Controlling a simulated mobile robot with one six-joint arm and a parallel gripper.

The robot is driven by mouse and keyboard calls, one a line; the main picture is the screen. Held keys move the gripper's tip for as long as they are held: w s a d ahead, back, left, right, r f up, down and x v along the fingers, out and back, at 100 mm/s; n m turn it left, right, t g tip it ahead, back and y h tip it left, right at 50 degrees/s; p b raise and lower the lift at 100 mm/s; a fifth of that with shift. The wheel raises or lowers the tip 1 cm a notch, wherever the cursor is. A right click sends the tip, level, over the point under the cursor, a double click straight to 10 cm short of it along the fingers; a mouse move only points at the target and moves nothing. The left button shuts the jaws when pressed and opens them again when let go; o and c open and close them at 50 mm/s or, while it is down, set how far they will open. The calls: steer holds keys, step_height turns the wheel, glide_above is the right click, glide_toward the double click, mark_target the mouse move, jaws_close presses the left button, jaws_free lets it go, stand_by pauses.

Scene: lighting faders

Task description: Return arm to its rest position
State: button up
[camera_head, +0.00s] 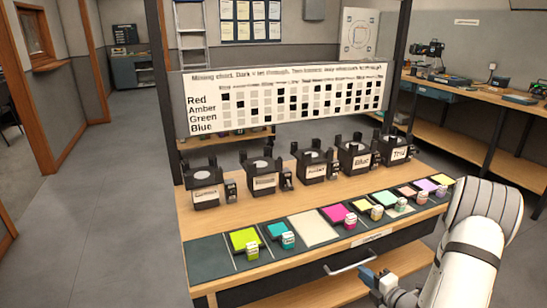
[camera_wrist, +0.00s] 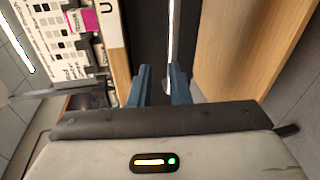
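My arm (camera_head: 470,250), white with dark bands, comes in from the lower right in the head view. My gripper (camera_head: 372,276) is low in front of the bench, beside the right end of the silver drawer handle (camera_head: 350,264). In the wrist view my gripper (camera_wrist: 159,75) shows two blue fingers with a gap between them. A thin silver bar (camera_wrist: 170,40) shows in line with that gap, near the right finger. I cannot tell whether the fingers touch it. Nothing is seen gripped.
The wooden bench (camera_head: 235,210) carries several black lamp units and a row of coloured gel swatches with small labelled blocks. A mixing chart (camera_head: 290,97) stands behind them. A lower shelf (camera_head: 300,290) juts below the drawer. Open floor (camera_head: 100,220) lies to the left.

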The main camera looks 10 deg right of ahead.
steer(key=s+a+r+n+g+y+p, duration=0.35)
steer(key=a+r+n+g, duration=0.25)
steer(key=a+r+n, duration=0.5)
steer(key=s+a+r+n+g+y+p, duration=0.2)
steer(key=s+a+r+n+g, duration=0.3)
steer(key=a+r+n, duration=0.65)
steer(key=s+d+r+n+h+p, duration=0.1)
steer(key=s+r+n+h+p, duration=0.2)
steer(key=n, duration=1)
steer(key=s+d+r+n+g+h+p, duration=0.1)
steer(key=s+r+n+h+p, duration=0.3)
steer(key=s+r+n+h, duration=0.4)
steer(key=s+d+r+n, duration=0.1)
steer(key=s+n, duration=0.1)
steer(key=n, duration=0.3)
steer(key=shift+s+d+n, duration=0.2)
steer(key=shift+s+n, duration=0.05)
steer(key=shift+n, duration=0.1)
